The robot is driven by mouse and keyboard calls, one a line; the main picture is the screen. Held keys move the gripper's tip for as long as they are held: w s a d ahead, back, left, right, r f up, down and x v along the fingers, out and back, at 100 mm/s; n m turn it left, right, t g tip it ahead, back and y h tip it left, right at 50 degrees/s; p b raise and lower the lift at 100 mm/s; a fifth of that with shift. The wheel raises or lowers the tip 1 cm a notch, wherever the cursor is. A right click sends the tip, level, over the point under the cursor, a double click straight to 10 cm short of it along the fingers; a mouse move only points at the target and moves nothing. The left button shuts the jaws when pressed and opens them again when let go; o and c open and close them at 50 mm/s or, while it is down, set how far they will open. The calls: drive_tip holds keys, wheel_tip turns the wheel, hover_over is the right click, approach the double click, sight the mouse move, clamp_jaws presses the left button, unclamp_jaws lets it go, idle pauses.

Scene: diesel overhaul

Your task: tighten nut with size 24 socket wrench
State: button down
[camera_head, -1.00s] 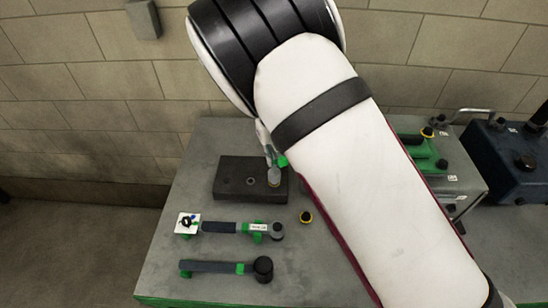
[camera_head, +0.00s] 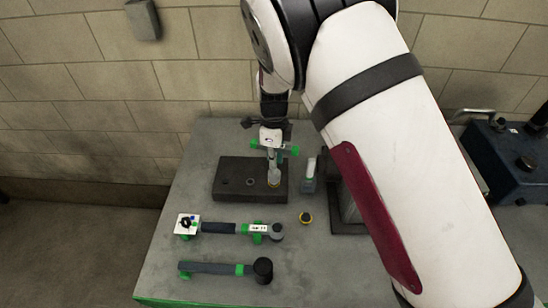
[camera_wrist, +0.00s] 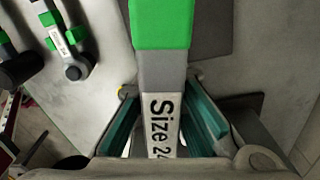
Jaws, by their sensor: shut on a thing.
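My gripper (camera_head: 272,142) stands above the dark block (camera_head: 230,178) in the head view. It is shut on the size 24 socket wrench (camera_head: 272,165), whose "Size 24" label and green part (camera_wrist: 162,22) fill the middle of the wrist view. The wrench's grey end reaches down to the right part of the block. A small yellowish piece, apparently the nut (camera_head: 274,184), shows at its foot. I cannot tell whether the socket is fully seated on it. The wrist view shows the wrench between both teal finger pads (camera_wrist: 163,125).
Two other wrenches, one labelled (camera_head: 220,228) and one plain (camera_head: 215,267), lie in front of the block. A yellow-black round piece (camera_head: 306,217) lies to their right. A grey upright object (camera_head: 309,178) and a dark stand (camera_head: 348,228) are right of the block.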

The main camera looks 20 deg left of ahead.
drive_tip(key=n, duration=0.6)
drive_tip(key=shift+b, duration=0.3)
drive_tip(key=n+b, duration=0.1)
drive_tip(key=n, duration=0.5)
drive_tip(key=shift+n, duration=0.3)
drive_tip(key=n+b, duration=0.1)
drive_tip(key=n, duration=0.3)
drive_tip(key=shift+n+b, duration=0.55)
drive_tip(key=shift+n, duration=1.45)
drive_tip(key=shift+f, duration=0.1)
